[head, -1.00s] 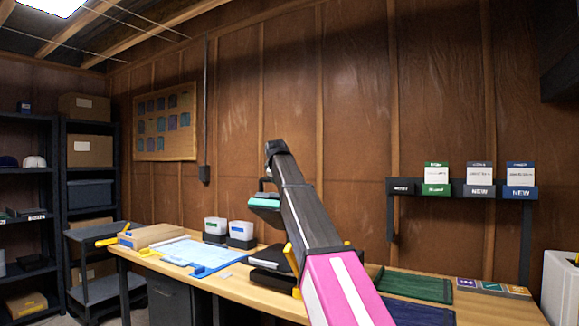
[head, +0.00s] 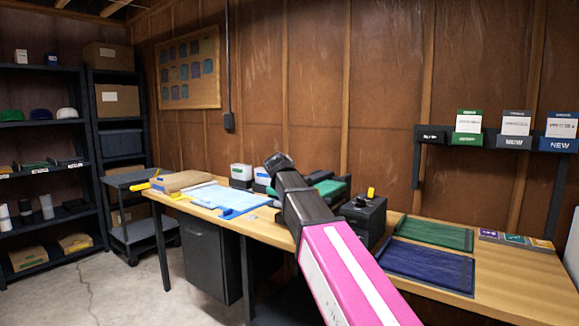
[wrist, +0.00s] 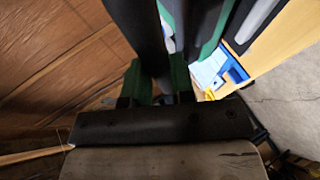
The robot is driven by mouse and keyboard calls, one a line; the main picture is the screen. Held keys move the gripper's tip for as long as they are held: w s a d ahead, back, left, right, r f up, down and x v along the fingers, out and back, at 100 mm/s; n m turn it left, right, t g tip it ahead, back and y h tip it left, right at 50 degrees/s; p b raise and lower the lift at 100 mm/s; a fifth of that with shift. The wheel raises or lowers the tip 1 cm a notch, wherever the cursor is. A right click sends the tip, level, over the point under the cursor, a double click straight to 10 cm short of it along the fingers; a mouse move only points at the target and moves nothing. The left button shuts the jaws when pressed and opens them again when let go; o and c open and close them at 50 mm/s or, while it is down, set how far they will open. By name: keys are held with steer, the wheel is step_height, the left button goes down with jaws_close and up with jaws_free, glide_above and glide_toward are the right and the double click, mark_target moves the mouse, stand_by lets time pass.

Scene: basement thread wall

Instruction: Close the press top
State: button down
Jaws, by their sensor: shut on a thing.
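The press (head: 365,218) stands on the workbench, a black body with a yellow knob on top, partly behind my arm. Its dark top with a green pad (head: 328,187) shows just right of my arm, low over the bench. My arm hides part of it, and I cannot tell whether it is fully down. In the wrist view my gripper (wrist: 158,78) has green fingers shut on a dark bar, the press top's handle (wrist: 143,35). Dark and green strips of the press show beyond it. In the head view my gripper is hidden behind my arm.
The wooden workbench (head: 500,275) holds a green mat (head: 435,232) and a blue mat (head: 428,267) to the right. Blue sheets (head: 222,197) and small white-and-dark boxes (head: 241,175) are to the left. Shelves and a cart (head: 135,210) stand farther left. Floor at front left is clear.

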steer(key=shift+s+f, duration=0.2)
steer(key=shift+f, duration=0.35)
steer(key=shift+a+f, duration=0.1)
steer(key=c, duration=1)
jaws_free()
steer(key=shift+o, duration=0.2)
steer(key=shift+r, duration=0.2)
steer(key=v, duration=1)
steer(key=shift+s+r, duration=0.25)
steer(key=shift+s, duration=0.15)
